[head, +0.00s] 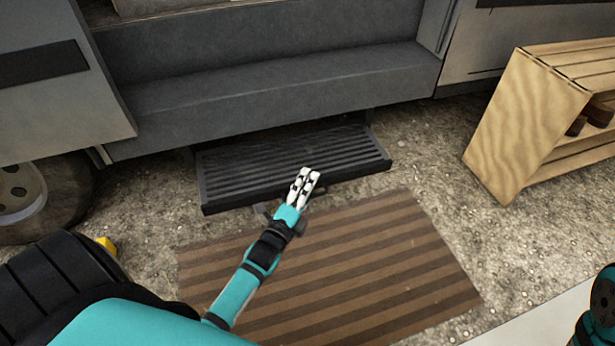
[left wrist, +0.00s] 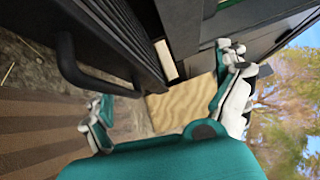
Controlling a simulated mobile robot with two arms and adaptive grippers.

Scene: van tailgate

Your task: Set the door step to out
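The door step (head: 240,172) is a black ribbed tread that juts out from under the grey van sill in the head view. My left gripper (head: 303,187) is at its front edge, right of the middle. In the left wrist view, the step's dark front (left wrist: 115,40) carries a bar handle (left wrist: 88,75). My right gripper is out of view.
A brown striped mat (head: 400,265) lies on the gravel in front of the step. A wooden shelf crate (head: 525,125) with brown items stands at the right. A van wheel (head: 30,195) is at the left. Gravel between step and crate is clear.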

